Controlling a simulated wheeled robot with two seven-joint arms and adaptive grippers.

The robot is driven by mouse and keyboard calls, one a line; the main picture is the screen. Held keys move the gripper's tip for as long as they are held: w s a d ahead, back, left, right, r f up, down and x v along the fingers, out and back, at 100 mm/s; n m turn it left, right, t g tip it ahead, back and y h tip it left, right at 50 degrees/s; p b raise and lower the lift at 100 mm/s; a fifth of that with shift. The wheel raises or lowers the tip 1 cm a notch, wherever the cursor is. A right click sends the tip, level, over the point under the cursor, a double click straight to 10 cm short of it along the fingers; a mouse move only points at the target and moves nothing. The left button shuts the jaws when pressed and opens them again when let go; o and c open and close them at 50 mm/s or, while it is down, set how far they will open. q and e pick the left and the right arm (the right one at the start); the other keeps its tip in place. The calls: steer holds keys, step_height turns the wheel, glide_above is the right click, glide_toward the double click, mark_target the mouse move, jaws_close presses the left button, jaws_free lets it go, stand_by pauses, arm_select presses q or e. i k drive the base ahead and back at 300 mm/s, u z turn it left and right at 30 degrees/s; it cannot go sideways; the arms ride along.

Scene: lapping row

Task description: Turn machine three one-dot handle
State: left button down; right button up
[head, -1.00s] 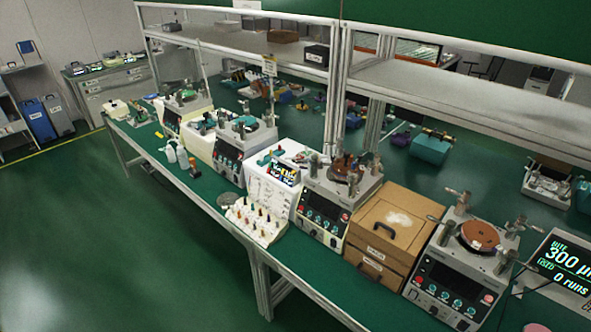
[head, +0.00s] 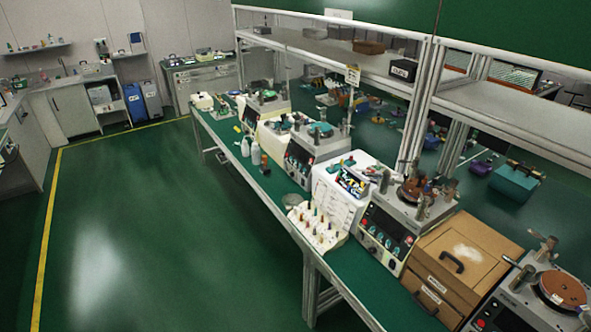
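Several lapping machines stand in a row on the green-topped bench (head: 340,285). The nearest machine (head: 530,295) is cut off at the lower right, with a brown disc on top. Another machine (head: 388,232) has a brown plate, metal posts and a front panel with knobs. Farther along are a machine with a teal top (head: 305,160) and the farthest machine (head: 262,112) with a green top. Number labels and dot marks on handles are too small to read, so I cannot tell which is machine three. Neither of my grippers is in view.
A brown wooden box (head: 465,250) with handles sits between the two nearest machines. A white rack of small pegs (head: 316,230) and white bottles (head: 255,153) stand near the bench front. The green floor (head: 140,220) left of the bench is clear.

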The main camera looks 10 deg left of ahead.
mark_target(386, 179)
steer(key=u, duration=1.1)
steer(key=i, duration=4.7)
steer(key=z, duration=3.3)
steer(key=i, duration=0.45)
steer(key=u, duration=0.05)
